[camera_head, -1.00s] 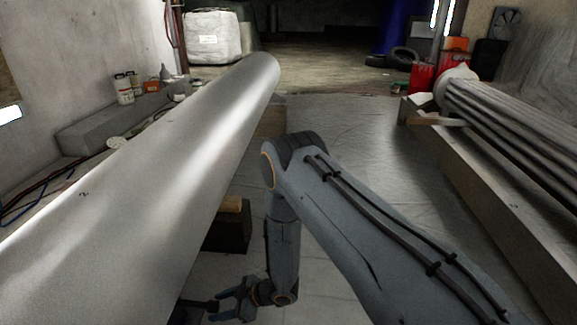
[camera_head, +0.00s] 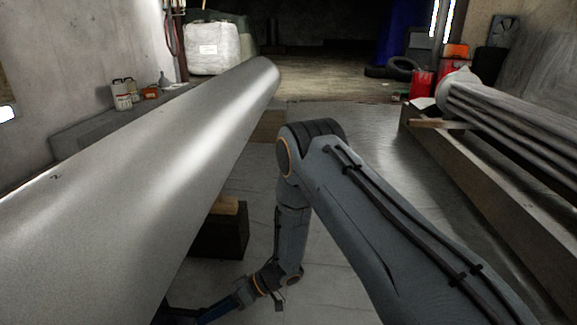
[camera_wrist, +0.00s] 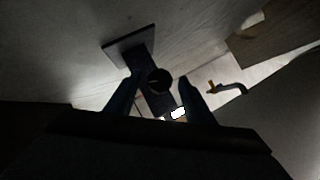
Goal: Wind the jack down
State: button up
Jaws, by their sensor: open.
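The jack (camera_wrist: 142,58) shows in the wrist view as a dark post with a flat plate at its upper left end and a round black part. It lies in view between and beyond the fingers of my gripper (camera_wrist: 158,97), which are spread apart with nothing clearly held. A bent crank handle (camera_wrist: 235,86) with an orange tip lies right of the right finger, apart from it. In the head view my gripper (camera_head: 222,307) is low, by the underside of the big grey cylinder (camera_head: 150,170), which hides part of that area. The jack is not clearly seen there.
A dark block with a wooden top (camera_head: 220,228) supports the cylinder near my arm. A long beam with a bundle of pipes (camera_head: 500,125) runs along the right. Sheeted floor (camera_head: 365,135) lies open between. Tyres (camera_head: 392,66) and red cans stand at the back.

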jog(key=c, duration=0.9)
jog(key=shift+s+r+p, duration=0.15)
jog(key=shift+r+p, duration=0.05)
jog(key=shift+p, duration=0.6)
jog(key=shift+c, duration=0.2)
jog(key=shift+s+n+t+p, duration=0.1)
jog(key=shift+n+t+p, duration=0.6)
jog(key=shift+p, duration=0.4)
jog(key=n+t+p, duration=0.1)
jog(key=p, duration=0.2)
jog(key=n+t+p, duration=0.1)
jog(key=t+p, duration=0.1)
jog(key=p, duration=0.1)
jog(key=shift+s+a+h, duration=0.1)
jog(key=shift+s+h, duration=0.25)
jog(key=shift+h, duration=0.05)
jog(key=shift+c, duration=0.2)
jog(key=shift+s+a+f+n+t+p, duration=0.1)
jog(key=shift+n+t+p, duration=1.05)
jog(key=shift+p, duration=0.35)
jog(key=shift+s+f+n+t+p, duration=0.1)
jog(key=shift+n+t+p, duration=0.85)
jog(key=shift+t+p, duration=0.45)
jog(key=o, duration=0.9)
jog(key=shift+g, duration=0.25)
jog(key=shift+c, duration=0.2)
